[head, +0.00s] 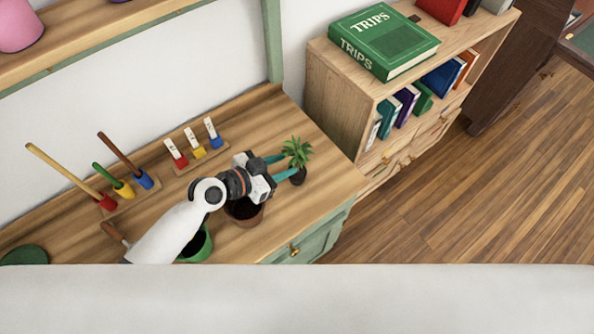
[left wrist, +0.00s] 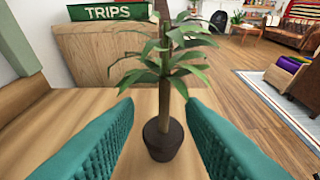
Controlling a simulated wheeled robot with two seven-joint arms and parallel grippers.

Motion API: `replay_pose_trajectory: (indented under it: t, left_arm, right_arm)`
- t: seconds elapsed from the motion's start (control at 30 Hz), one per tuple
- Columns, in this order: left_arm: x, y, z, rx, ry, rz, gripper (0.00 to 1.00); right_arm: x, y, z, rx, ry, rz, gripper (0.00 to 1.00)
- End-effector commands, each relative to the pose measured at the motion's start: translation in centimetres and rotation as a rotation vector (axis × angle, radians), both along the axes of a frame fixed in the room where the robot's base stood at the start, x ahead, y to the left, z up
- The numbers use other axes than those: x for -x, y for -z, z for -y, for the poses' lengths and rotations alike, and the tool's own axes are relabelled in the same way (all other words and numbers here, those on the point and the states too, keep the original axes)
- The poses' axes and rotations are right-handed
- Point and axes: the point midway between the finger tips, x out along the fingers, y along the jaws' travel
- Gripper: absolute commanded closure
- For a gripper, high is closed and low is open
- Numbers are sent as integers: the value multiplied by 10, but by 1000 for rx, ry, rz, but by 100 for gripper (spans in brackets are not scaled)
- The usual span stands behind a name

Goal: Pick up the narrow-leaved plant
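The narrow-leaved plant (head: 297,156) stands upright in a small dark pot on the wooden table top, near its right end. In the left wrist view the plant (left wrist: 164,120) shows its stem, long green leaves and dark pot between the two teal fingers. My left gripper (head: 285,167) is open, with a finger on either side of the plant. In the left wrist view gaps show between the fingers (left wrist: 165,135) and the pot. My right gripper is not in view.
A brown pot (head: 246,213) and a green pot (head: 198,243) stand under my left arm. Tools in coloured holders (head: 123,188) and small labels (head: 195,142) stand behind. A wooden bookshelf (head: 335,90) with a green TRIPS book (head: 385,40) stands beyond the table's right end.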

Motion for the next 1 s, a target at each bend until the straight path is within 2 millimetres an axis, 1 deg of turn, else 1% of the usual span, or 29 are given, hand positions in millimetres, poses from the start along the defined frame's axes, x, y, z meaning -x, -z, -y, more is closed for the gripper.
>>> replay_pose_trajectory:
  t: [0.03, 0.1, 0.17, 0.2, 0.37, 0.5, 0.67, 0.8, 0.9, 1.0]
  left_arm:
    - [-2, -1, 5, 3, 0, -1, 64]
    - [-6, 1, 13, 5, -1, -3, 64]
    - [-11, 4, 20, 4, -2, -3, 64]
    - [-14, 5, 24, 4, -2, -2, 64]
    - [-23, 15, 37, 3, 0, -1, 64]
    - [-25, 18, 39, 1, 1, -1, 64]
    - [-25, 18, 39, 1, 1, -1, 64]
    - [-25, 18, 39, 1, 1, -1, 87]
    - [-25, 18, 39, 1, 1, -1, 100]
    - [-25, 18, 39, 1, 1, -1, 100]
  right_arm:
    - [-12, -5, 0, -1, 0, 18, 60]
    - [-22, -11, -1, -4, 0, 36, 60]
    - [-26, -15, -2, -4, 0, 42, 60]
    - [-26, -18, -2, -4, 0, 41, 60]
    - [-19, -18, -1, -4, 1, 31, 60]
    - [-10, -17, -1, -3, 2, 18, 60]
    - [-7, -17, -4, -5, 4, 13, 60]
    - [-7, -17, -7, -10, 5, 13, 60]
    - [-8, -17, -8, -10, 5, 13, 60]
    - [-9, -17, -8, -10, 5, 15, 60]
